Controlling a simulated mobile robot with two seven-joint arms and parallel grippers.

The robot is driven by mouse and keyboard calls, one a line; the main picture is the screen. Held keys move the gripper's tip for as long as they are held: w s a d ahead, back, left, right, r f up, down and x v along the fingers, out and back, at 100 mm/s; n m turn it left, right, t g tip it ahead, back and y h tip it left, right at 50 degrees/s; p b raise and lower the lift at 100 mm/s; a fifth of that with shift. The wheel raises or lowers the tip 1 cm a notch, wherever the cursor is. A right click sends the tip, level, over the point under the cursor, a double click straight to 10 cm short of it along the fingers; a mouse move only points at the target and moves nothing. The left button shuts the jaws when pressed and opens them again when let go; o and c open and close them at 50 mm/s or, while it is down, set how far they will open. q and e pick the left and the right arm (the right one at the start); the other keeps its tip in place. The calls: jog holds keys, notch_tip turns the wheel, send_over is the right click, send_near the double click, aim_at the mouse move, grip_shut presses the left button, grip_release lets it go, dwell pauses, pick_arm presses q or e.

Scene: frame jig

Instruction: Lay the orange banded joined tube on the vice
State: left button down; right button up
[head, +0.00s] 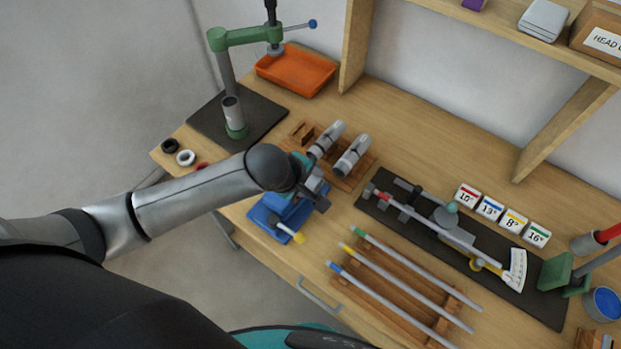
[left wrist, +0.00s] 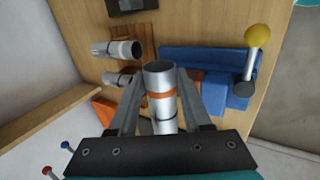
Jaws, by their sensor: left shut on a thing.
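My left gripper (head: 316,190) is over the blue vice (head: 266,217) in the head view. In the left wrist view the gripper (left wrist: 160,100) is shut on a silver joined tube with an orange band (left wrist: 161,78). The tube stands out lengthwise between the two fingers. In that view the blue vice (left wrist: 208,58) lies just beyond and to the right of the tube; whether they touch cannot be told. The vice's handle ends in a yellow ball (head: 299,238). In the head view the gripper and arm largely hide the held tube. My right gripper is not in view.
Two other silver tubes (head: 352,155) lie on a wooden rack (head: 366,172) beside the gripper. A green press (head: 228,75) and an orange tray (head: 295,72) stand behind. A measuring jig on a dark mat (head: 515,292) and several thin rods (head: 405,268) lie to the right.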

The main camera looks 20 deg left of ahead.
pick_arm(q)
jog(key=shift+f+b, duration=1.75)
jog(key=shift+b, duration=0.35)
jog(key=shift+f+b, duration=0.6)
jog(key=shift+f, duration=0.8)
jog(key=shift+c, duration=1.3)
grip_release()
jog(key=shift+s, duration=0.1)
jog(key=p+v, duration=0.2)
jog(key=v, duration=1.3)
jog(key=shift+r+p, duration=0.15)
jog(key=shift+p, duration=0.15)
